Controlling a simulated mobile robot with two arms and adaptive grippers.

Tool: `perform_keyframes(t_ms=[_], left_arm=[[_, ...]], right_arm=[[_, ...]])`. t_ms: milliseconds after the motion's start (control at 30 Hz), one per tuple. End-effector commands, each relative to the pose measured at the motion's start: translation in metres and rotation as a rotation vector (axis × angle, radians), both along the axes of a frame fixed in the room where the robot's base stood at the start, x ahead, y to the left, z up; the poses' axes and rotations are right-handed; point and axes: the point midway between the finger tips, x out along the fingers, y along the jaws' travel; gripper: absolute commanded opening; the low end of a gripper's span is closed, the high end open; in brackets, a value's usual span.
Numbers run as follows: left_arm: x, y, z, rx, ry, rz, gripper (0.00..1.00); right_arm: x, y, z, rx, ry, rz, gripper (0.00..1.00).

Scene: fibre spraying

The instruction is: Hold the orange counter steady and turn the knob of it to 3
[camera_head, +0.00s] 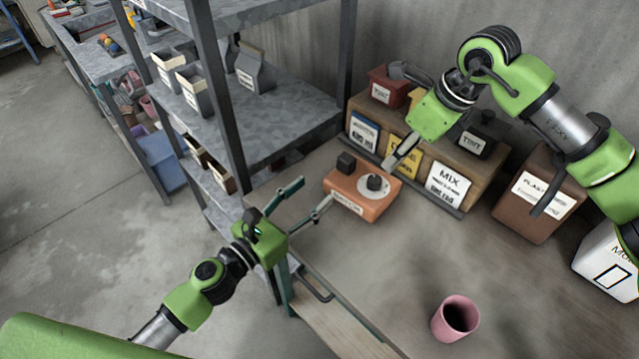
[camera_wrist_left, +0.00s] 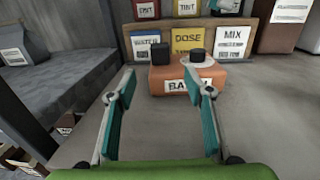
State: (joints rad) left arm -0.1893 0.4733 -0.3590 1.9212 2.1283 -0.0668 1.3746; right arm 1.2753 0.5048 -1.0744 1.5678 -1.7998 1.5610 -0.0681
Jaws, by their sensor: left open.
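The orange counter (camera_head: 378,207) sits on the workbench, with a label on its front. A black knob (camera_head: 375,183) stands on a white dial on its top right, and a black block (camera_head: 346,162) on its top left. The dial's numbers are too small to read. My left gripper (camera_head: 315,193) is open and empty in front of the counter's left side. In the left wrist view the counter (camera_wrist_left: 218,78) lies ahead, beyond the fingertips (camera_wrist_left: 165,90). My right gripper (camera_head: 391,163) points down just behind and above the knob; whether its fingers are apart is unclear.
A rack with labelled bins (camera_head: 470,203) stands behind the counter. A brown box (camera_head: 535,215) is to the right, and a pink cup (camera_head: 455,318) nearer the front. A metal shelf (camera_head: 290,125) stands close on the left. The bench between counter and cup is clear.

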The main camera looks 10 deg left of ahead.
Motion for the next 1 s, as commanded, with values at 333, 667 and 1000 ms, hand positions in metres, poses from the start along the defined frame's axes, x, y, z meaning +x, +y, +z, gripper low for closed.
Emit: perform_keyframes(t_ms=[333,667,1000], left_arm=[[0.04,-0.023,0.001,0.0,-0.004,0.0,0.47],[0.09,-0.052,0.001,0.0,-0.002,0.001,0.47],[0.116,-0.068,0.0,0.001,-0.001,0.0,0.47]], right_arm=[[0.0,0.0,0.0,0.0,0.0,0.0,0.28],[0.0,0.0,0.0,0.0,0.0,0.0,0.28],[0.0,0.0,0.0,0.0,0.0,0.0,0.28]])
